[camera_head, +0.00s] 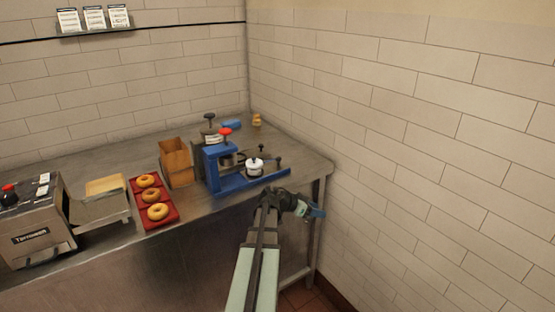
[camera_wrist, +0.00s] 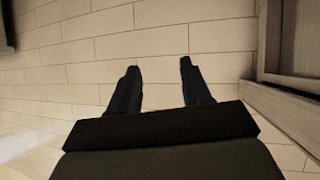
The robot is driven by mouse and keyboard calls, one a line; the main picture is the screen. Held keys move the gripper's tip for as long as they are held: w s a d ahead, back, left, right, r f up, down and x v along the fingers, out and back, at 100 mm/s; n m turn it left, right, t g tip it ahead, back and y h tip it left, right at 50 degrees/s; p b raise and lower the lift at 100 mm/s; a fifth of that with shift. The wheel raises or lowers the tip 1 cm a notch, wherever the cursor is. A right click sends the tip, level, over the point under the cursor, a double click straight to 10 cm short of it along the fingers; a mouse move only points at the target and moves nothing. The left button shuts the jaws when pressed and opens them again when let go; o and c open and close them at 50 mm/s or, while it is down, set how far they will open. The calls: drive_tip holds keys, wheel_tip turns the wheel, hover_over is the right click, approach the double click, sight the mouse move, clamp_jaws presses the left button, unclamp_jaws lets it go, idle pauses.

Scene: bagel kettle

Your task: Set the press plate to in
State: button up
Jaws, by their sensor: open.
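A blue press (camera_head: 212,172) with a red knob on top stands near the right end of the steel counter. A white round piece with a black knob (camera_head: 255,167), possibly the press plate, sits on the press's blue base, right of its upright frame. I cannot tell whether it is in or out. My gripper (camera_head: 317,212) is in front of the counter's right end, right of and below the press, not touching it. In the wrist view my gripper (camera_wrist: 157,68) has its two dark fingers apart with nothing between them, facing the tiled wall. The press is not recognisable there.
A red tray (camera_head: 164,218) with three bagels, a wooden box (camera_head: 176,163) and a toaster (camera_head: 35,225) stand left of the press on the counter (camera_head: 105,154). A tiled wall (camera_head: 430,150) closes off the right side. Small items stand behind the press.

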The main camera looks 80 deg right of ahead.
drive_tip(key=s+d+r+m, duration=0.2)
drive_tip(key=s+d+r, duration=0.1)
drive_tip(key=s+r, duration=0.3)
wheel_tip(320, 180, up, 18)
drive_tip(key=n+t+y, duration=0.3)
drive_tip(key=n+t, duration=0.1)
drive_tip(key=t, duration=0.3)
hover_over(277, 158)
drive_tip(key=w+a, duration=0.4)
drive_tip(key=x, duration=1.4)
drive_tip(key=shift+d+r, duration=0.2)
drive_tip(key=shift+d, duration=0.2)
drive_tip(key=shift+c, duration=0.5)
clamp_jaws()
